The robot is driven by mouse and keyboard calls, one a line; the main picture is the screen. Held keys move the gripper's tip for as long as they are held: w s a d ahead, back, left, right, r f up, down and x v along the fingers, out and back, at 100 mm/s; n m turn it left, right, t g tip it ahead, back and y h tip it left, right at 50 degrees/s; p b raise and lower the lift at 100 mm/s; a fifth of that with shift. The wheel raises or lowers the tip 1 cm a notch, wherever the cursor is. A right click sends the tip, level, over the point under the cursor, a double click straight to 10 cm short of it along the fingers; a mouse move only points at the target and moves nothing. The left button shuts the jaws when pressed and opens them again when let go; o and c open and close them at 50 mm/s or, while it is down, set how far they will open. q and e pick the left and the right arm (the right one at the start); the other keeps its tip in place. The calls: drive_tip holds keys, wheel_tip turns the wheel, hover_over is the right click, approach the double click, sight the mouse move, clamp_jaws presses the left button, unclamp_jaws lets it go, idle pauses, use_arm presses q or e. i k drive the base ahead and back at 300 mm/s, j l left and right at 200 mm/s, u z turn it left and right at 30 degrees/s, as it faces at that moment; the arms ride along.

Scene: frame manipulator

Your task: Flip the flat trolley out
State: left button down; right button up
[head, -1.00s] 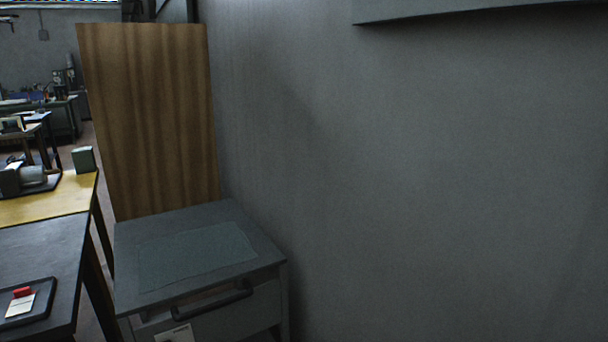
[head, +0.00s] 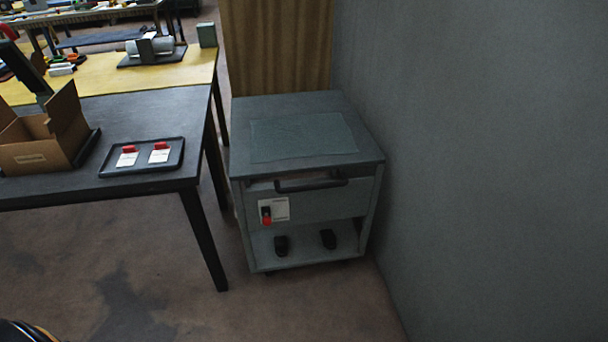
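A grey cart-like cabinet (head: 307,185) stands on the floor against the right wall in the head view. I cannot tell from this view which of these is the flat trolley. Neither of my grippers is in view.
A dark table (head: 150,109) stands left of the cabinet, bearing a black tray (head: 142,166) and an open cardboard box (head: 42,135). A yellow-topped table (head: 190,70) lies behind it. The grey wall (head: 480,150) bounds the right. The front floor (head: 130,270) is mostly clear.

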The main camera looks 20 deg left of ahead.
sight(298, 209)
drive_tip(key=i+j, duration=0.25)
drive_tip(key=i+j+z, duration=0.1)
drive_tip(key=i+j, duration=0.15)
drive_tip(key=j, duration=0.2)
drive_tip(key=i+j, duration=0.2)
drive_tip(key=j, duration=0.2)
drive_tip(key=i+j, duration=0.25)
drive_tip(key=j, duration=0.15)
drive_tip(key=i+j+z, duration=0.1)
drive_tip(key=j, duration=0.25)
drive_tip(key=i, duration=0.1)
